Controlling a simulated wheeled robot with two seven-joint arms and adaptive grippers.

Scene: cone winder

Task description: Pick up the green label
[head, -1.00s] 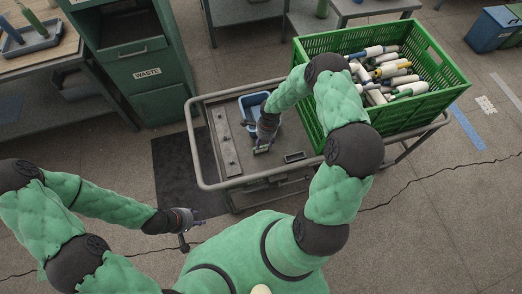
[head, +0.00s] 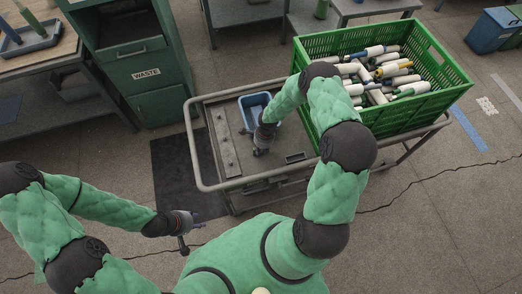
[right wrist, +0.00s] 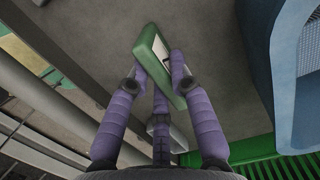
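The green label (right wrist: 150,48), a small green block with a white face, is between the purple fingers of my right gripper (right wrist: 160,68) in the right wrist view. The fingertips touch it from both sides, and it sits tilted in the grip; part is hidden behind the fingers. In the head view my right gripper (head: 261,150) is over the cart deck, just in front of the blue bin, and the label cannot be made out there. My left gripper (head: 190,226) is empty beside the cart's front left corner, its fingers apart.
The cart (head: 222,165) has a raised rail around its deck. The blue bin (head: 245,104) stands on the deck; its wall (right wrist: 290,70) is close at right in the wrist view. A green crate (head: 420,105) of bobbins fills the right side. A waste cabinet (head: 160,98) stands behind left.

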